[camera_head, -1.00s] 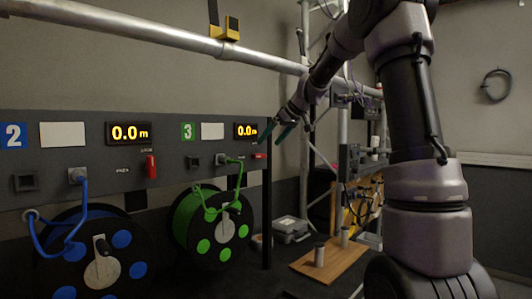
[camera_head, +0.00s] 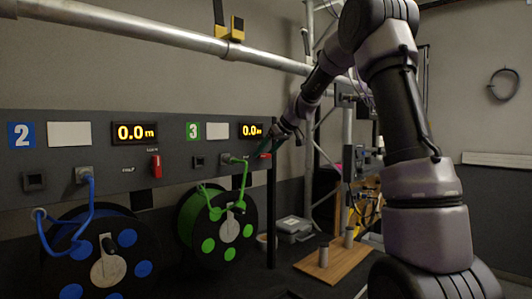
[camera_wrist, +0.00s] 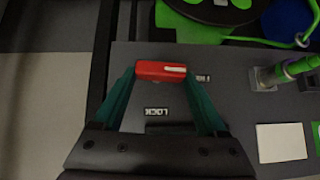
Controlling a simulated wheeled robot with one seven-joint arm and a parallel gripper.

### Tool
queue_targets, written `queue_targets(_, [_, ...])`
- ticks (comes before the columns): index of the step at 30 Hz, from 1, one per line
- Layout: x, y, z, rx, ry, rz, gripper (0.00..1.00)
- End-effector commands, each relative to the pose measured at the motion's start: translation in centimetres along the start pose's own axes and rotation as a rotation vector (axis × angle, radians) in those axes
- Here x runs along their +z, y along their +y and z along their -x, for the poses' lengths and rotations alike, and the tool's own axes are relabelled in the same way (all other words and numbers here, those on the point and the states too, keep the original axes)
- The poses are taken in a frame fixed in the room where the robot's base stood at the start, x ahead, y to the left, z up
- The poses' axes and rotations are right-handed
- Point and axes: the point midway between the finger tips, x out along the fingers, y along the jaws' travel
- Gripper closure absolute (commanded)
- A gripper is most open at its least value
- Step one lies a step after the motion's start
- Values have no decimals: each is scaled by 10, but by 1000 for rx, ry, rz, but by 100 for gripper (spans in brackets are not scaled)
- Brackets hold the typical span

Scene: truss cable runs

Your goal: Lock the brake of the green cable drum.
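The green cable drum (camera_head: 228,228) stands below panel section 3. Its red brake lever (camera_wrist: 161,71) lies horizontal on the grey panel, its white-marked end toward the FREE label (camera_wrist: 203,78). The LOCK label (camera_wrist: 157,112) shows upside down in the wrist view, on the side toward my gripper's base. My gripper (camera_wrist: 161,76) is open, with its teal fingers at the two ends of the lever. I cannot tell whether they touch it. In the head view my gripper (camera_head: 272,143) is at the panel's right end and partly covers the lever (camera_head: 265,156).
A blue drum (camera_head: 98,250) with a vertical red lever (camera_head: 156,167) stands at left. A green plug and cable (camera_wrist: 285,70) sit beside the brake lever. A metal pipe (camera_head: 180,40) runs above the panel.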

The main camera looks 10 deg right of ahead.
Motion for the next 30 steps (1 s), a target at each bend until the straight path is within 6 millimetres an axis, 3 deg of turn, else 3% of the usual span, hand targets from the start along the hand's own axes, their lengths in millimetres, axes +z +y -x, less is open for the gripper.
queue_targets(14, [0,4,0,-88,0,-92,81])
queue_targets(30, [2,15,-1,-433,0,-438,81])
